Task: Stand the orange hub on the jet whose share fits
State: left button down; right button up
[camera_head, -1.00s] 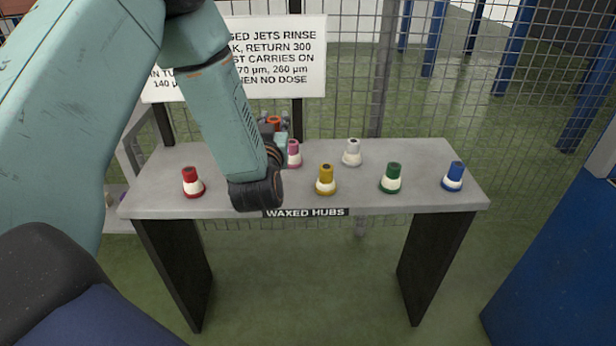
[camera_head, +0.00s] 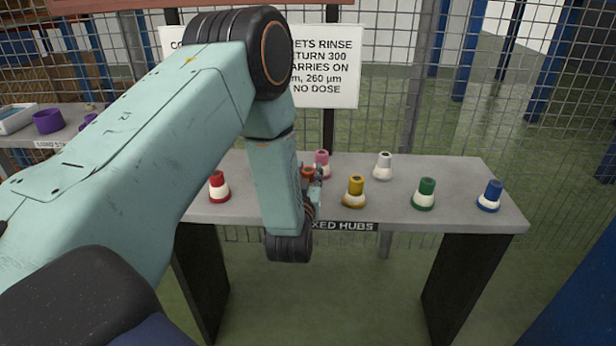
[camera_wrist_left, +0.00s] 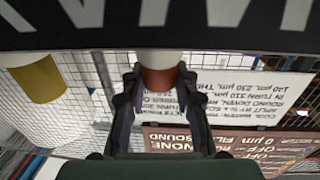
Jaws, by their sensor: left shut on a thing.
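My left gripper (camera_head: 314,180) is shut on the orange hub (camera_head: 307,173), in front of the pink hub in the head view. The hub is partly hidden by my forearm. In the left wrist view the two fingers (camera_wrist_left: 160,82) hold the orange hub (camera_wrist_left: 159,77) from both sides, its white part toward the picture's top. I cannot tell whether its base touches the bench. No jet can be made out clearly. My right gripper is not in view.
The grey bench (camera_head: 470,215) carries red (camera_head: 218,187), pink (camera_head: 322,164), yellow (camera_head: 355,192), white (camera_head: 383,166), green (camera_head: 425,194) and blue (camera_head: 490,196) hubs. A sign (camera_head: 335,75) and mesh fence stand behind. A side stand at left holds a purple bowl (camera_head: 48,121) and white tray (camera_head: 16,119).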

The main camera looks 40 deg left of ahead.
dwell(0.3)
pick_arm(q)
jog(key=c, duration=1.2)
grip_release()
jog(key=shift+f, duration=0.15)
jog(key=shift+o, duration=0.9)
